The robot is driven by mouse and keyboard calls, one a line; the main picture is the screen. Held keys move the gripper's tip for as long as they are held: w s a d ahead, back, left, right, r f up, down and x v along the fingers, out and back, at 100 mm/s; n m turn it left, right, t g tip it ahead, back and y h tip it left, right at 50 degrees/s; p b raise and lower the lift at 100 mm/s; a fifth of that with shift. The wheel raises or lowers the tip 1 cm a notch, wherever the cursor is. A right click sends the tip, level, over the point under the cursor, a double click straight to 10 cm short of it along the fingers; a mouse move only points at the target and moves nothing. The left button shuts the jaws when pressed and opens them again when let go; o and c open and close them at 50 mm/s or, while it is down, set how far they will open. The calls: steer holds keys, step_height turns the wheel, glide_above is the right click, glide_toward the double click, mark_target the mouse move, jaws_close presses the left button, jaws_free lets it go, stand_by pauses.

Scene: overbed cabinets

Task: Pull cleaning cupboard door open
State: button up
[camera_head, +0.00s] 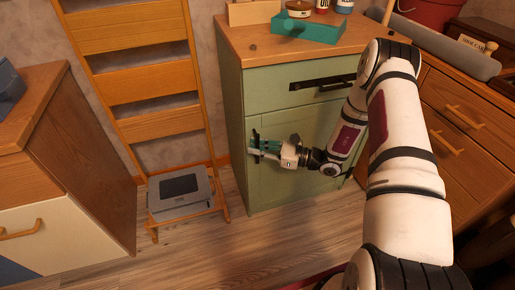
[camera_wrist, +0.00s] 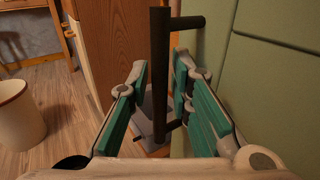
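The cleaning cupboard is the green cabinet with its flat door (camera_head: 290,185) below a drawer; the door looks shut. In the wrist view the green door face (camera_wrist: 260,90) fills the right side. Its dark bar handle (camera_wrist: 159,75) stands upright, off the face on short posts. My gripper (camera_wrist: 160,68) is open, with a teal-padded finger on each side of the bar; I see gaps, and cannot tell whether either finger touches it. In the head view my gripper (camera_head: 258,147) is at the door's upper left, largely hiding the handle.
A drawer with a black handle (camera_head: 322,82) is above the door. A wooden rack with a grey step-like box (camera_head: 180,192) stands left of the cupboard, and a wooden cabinet (camera_head: 80,150) further left. A pale bin (camera_wrist: 18,115) shows in the wrist view. Floor before the door is clear.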

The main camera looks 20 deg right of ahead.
jaws_close()
